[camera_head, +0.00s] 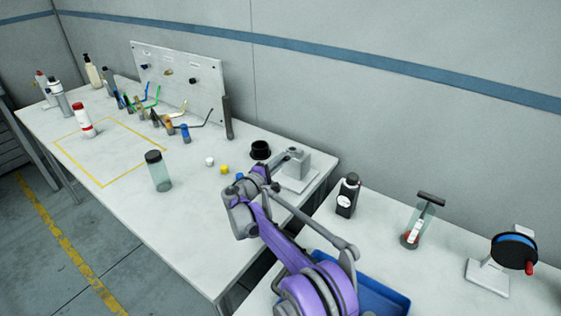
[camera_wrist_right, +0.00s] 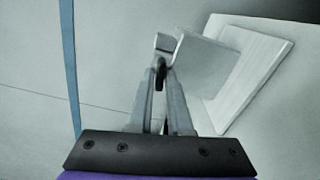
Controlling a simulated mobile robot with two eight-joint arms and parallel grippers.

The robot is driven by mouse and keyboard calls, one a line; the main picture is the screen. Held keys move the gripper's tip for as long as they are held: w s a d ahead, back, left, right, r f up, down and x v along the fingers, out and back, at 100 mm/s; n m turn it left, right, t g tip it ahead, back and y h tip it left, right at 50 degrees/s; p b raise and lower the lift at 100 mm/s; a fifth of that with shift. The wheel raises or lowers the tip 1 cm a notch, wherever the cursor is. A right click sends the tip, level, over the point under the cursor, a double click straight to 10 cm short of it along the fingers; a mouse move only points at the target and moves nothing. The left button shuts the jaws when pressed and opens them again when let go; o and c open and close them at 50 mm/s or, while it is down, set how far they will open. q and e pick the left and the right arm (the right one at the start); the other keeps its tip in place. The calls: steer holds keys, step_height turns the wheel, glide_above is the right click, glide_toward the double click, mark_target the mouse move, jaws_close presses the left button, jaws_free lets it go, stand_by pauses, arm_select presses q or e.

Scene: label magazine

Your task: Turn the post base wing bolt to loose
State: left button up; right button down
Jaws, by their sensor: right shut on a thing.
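The post base is a grey upright block (camera_head: 298,163) on a flat plate (camera_head: 303,182), near the back right corner of the long table. In the right wrist view the block (camera_wrist_right: 203,62) and its plate (camera_wrist_right: 262,70) lie just beyond the fingers. My right gripper (camera_head: 279,163) reaches the left side of the block. In the wrist view its fingers (camera_wrist_right: 160,82) are shut on a small dark piece, the wing bolt (camera_wrist_right: 160,76), beside the block. The fingers hide most of the bolt, so its turn angle cannot be told. My left gripper is not in view.
A black cup (camera_head: 260,149) stands just left of the post base. A yellow cube (camera_head: 225,169) and a white piece (camera_head: 210,161) lie nearby. A dark bottle (camera_head: 348,195) stands on the right table. A blue tray (camera_head: 385,296) lies below my right arm.

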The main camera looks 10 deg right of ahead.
steer(key=n+b, duration=0.1)
steer(key=n, duration=0.7)
steer(key=shift+f, duration=0.15)
steer(key=n, duration=0.4)
steer(key=shift+s+b, duration=0.1)
steer(key=shift+b, duration=0.3)
steer(key=shift+d+n, duration=0.1)
steer(key=shift+n, duration=1.8)
steer(key=shift+b, duration=0.3)
steer(key=c, duration=0.9)
jaws_free()
steer(key=v, duration=1.1)
